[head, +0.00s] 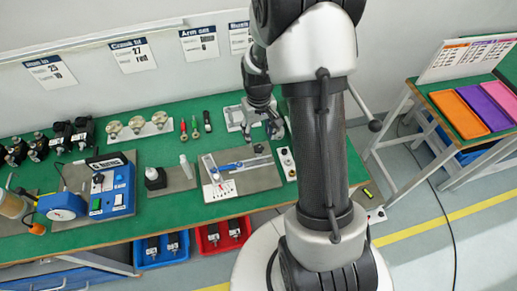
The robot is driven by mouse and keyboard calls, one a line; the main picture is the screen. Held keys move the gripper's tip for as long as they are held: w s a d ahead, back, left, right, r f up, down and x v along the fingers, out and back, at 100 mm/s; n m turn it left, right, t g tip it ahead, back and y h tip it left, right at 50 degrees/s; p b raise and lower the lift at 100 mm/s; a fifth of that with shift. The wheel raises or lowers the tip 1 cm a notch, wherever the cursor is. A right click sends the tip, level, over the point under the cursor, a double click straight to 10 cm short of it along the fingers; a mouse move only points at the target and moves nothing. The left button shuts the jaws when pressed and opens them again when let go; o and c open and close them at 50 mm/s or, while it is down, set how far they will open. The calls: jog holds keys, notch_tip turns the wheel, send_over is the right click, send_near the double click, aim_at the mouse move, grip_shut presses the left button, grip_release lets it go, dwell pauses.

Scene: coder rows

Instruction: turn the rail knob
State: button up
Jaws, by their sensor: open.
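A grey fixture plate (262,178) lies on the green bench and carries a blue rail (238,166) set at a slant. A small dark part (258,148) at the upper right of the plate looks like the rail knob, but it is too small to be sure. My gripper (274,131) is open, pointing down over the bench just above and right of that part in the picture. It appears apart from it, though its height is hard to tell. Nothing shows between the fingers.
A pale strip with round buttons (287,163) lies right of the plate.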

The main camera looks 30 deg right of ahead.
aim_at(259, 148)
notch_tip(259, 148, down, 8)
jog(key=shift+f+b, duration=0.2)
jog(key=shift+b, duration=0.95)
jog(key=c, duration=1.1)
